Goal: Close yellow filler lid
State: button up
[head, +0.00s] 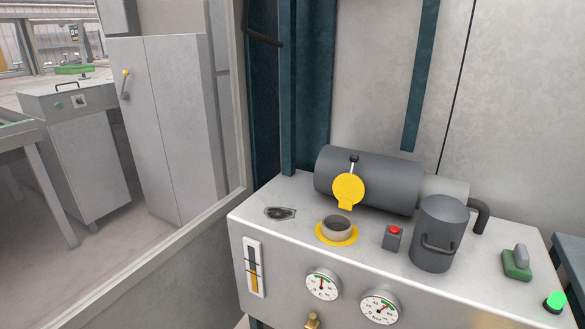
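The yellow filler lid (348,189) stands open and upright, tilted back in front of the dark grey motor cylinder. A small black knob on a light stem shows at its top edge. Its yellow tab points down toward the filler neck (336,224), a short grey open ring on a yellow base flange. The neck is uncovered. Both sit on top of a light grey tank (300,200). My gripper is not in view.
A dark grey motor (375,178) lies behind the lid. Right of the neck are a red button box (393,236) and a grey canister with a handle (437,235). The tank front carries a level gauge (254,267) and two dials (322,284).

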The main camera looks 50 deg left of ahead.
aim_at(349, 188)
jog(key=u, duration=1.35)
jog(key=k, duration=0.45)
jog(key=u, duration=0.5)
jog(key=i, duration=0.95)
jog(key=z, duration=0.05)
